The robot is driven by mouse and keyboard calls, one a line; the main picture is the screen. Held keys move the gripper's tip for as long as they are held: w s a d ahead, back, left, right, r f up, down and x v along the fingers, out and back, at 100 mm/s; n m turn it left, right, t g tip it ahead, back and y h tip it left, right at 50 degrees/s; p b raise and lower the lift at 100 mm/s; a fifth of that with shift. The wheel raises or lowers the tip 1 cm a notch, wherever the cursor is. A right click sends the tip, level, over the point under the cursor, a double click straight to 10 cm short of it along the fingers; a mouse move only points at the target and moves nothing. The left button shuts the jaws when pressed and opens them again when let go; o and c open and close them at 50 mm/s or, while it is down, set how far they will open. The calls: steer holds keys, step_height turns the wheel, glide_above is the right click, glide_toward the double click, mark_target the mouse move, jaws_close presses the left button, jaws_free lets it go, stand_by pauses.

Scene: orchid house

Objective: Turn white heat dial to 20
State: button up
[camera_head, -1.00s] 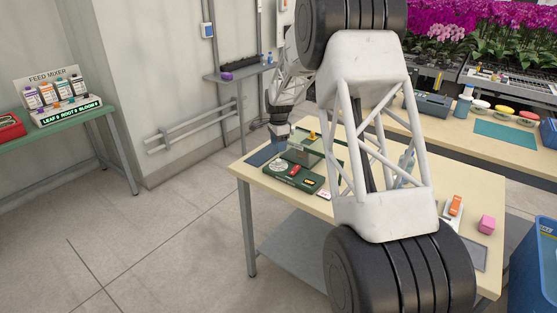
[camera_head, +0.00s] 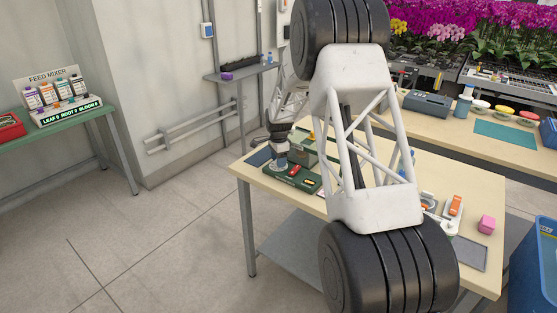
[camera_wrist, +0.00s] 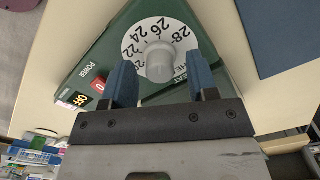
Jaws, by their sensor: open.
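The white heat dial (camera_wrist: 158,27) is a round disc on a green panel (camera_wrist: 112,52). In the wrist view, numbers 22 to 28 are readable around its edge, with 24 and 26 towards the top. A pale round knob (camera_wrist: 159,62) stands at its centre. My gripper (camera_wrist: 161,66) is open, with one blue finger on each side of the knob; I cannot tell whether either finger touches it. In the head view, my gripper (camera_head: 280,165) is over the left part of the green panel (camera_head: 317,173) and hides most of the dial.
A dark blue mat (camera_wrist: 281,35) lies beside the panel.

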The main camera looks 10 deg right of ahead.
steer(key=c, duration=0.9)
